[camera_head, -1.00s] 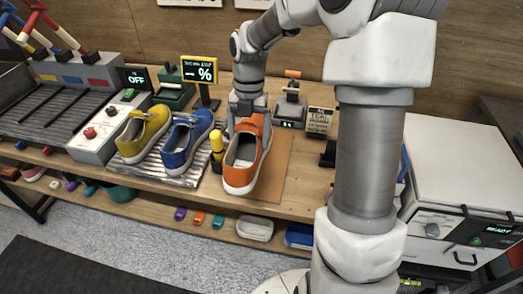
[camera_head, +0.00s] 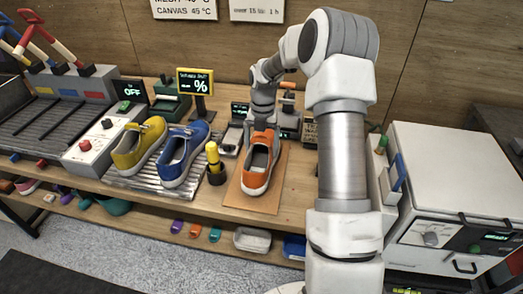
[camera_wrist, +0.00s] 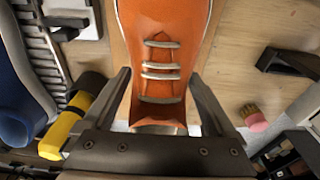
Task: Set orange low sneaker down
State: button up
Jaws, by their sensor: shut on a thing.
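The fingertips' contact with the shoe is partly hidden.
A blue sneaker (camera_head: 181,155) and a yellow sneaker (camera_head: 138,146) stand on a ribbed metal rack (camera_head: 150,184) to the left. A yellow-and-black bottle (camera_head: 214,165) stands close to the mat's left side. A white cabinet (camera_head: 446,165) is at right.

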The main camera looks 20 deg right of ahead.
aim_at(262, 155)
jog(key=shift+f, duration=0.6)
jog(key=o, duration=1.4)
jog(key=r, duration=0.8)
jog(key=w+r+p, duration=0.1)
jog(key=r, duration=0.3)
jog(key=shift+w+d, duration=0.1)
jog(key=shift+d, duration=0.3)
